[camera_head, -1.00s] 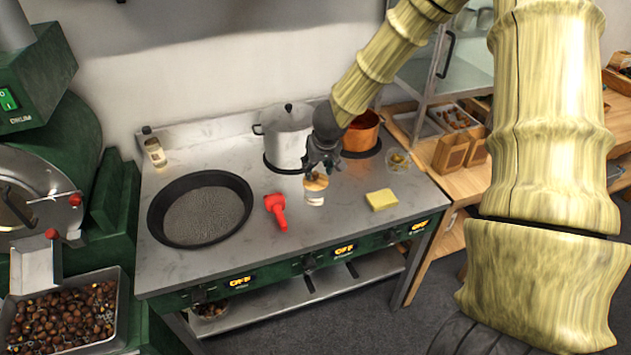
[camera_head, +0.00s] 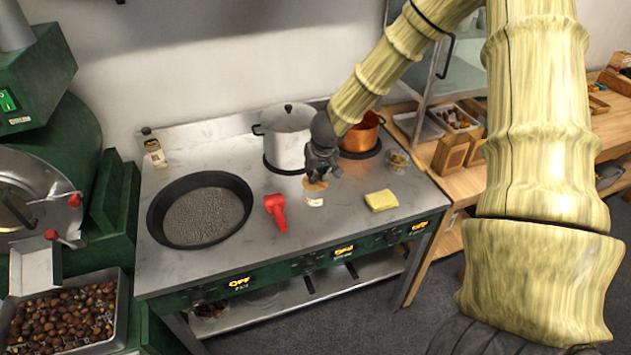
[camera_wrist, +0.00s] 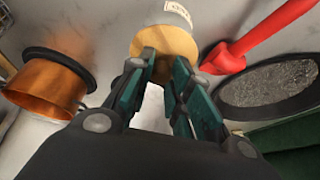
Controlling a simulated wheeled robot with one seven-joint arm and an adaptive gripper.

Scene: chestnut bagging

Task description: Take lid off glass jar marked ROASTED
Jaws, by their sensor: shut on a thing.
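A small glass jar (camera_head: 313,199) with a pale label stands on the steel worktop, and its round wooden lid (camera_head: 316,185) is above it. My gripper (camera_head: 319,176) is over the jar from above, shut on the lid. In the wrist view the tan disc of the lid (camera_wrist: 168,42) shows between my fingertips (camera_wrist: 164,66). The jar's pale body (camera_wrist: 168,12) shows just past it. I cannot tell whether there is a gap between lid and jar. The label is too small to read. A second, capped jar (camera_head: 154,152) stands at the back left.
A red-handled tool (camera_head: 276,212) lies close left of the jar, beside a dark round pan (camera_head: 240,190). A yellow sponge (camera_head: 381,200) lies to the right. A steel pot (camera_head: 287,145) and a copper pot (camera_head: 362,137) stand behind. The front worktop is clear.

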